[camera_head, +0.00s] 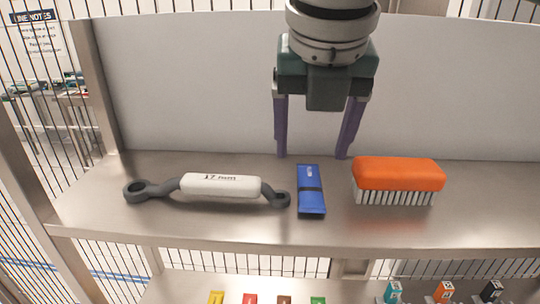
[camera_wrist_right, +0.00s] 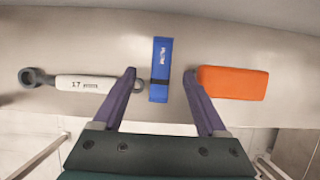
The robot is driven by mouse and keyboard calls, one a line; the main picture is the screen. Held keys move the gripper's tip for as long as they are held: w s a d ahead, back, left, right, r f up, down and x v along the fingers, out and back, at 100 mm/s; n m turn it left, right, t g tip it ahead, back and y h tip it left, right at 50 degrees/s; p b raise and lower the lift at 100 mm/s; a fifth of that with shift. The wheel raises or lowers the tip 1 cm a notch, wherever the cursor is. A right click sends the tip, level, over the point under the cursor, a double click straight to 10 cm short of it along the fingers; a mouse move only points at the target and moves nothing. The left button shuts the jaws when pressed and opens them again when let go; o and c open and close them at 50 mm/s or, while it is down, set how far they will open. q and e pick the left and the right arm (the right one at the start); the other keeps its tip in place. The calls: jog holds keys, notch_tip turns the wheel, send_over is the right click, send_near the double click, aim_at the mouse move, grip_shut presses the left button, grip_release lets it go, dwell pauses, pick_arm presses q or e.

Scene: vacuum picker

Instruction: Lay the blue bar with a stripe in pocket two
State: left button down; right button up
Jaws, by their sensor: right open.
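The blue bar (camera_head: 311,190) with a dark stripe lies flat on the metal shelf, its long side running front to back. It also shows in the right wrist view (camera_wrist_right: 161,66), centred between my fingers. My right gripper (camera_head: 313,158) is open and empty above and behind the bar, one finger to each side of it in the picture. In the right wrist view the gripper (camera_wrist_right: 160,72) spans wider than the bar, with no contact visible. Pocket two cannot be made out in these views. My left gripper is not in view.
A 17 mm wrench (camera_head: 220,186) with a white grip lies just left of the bar, its ring end close to it. An orange brush (camera_head: 398,174) stands on the right. A pale back wall closes the shelf (camera_head: 250,228). Several small coloured items sit on a lower level.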

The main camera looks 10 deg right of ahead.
aim_at(310, 176)
jog(key=p+x, duration=0.1)
jog(key=x, duration=0.3)
jog(key=shift+d+f+p, duration=0.1)
jog(key=shift+f+p, duration=0.25)
jog(key=shift+f, duration=0.2)
jog(key=shift+d+f, duration=0.1)
jog(key=shift+f, duration=0.05)
grip_shut()
dwell(0.3)
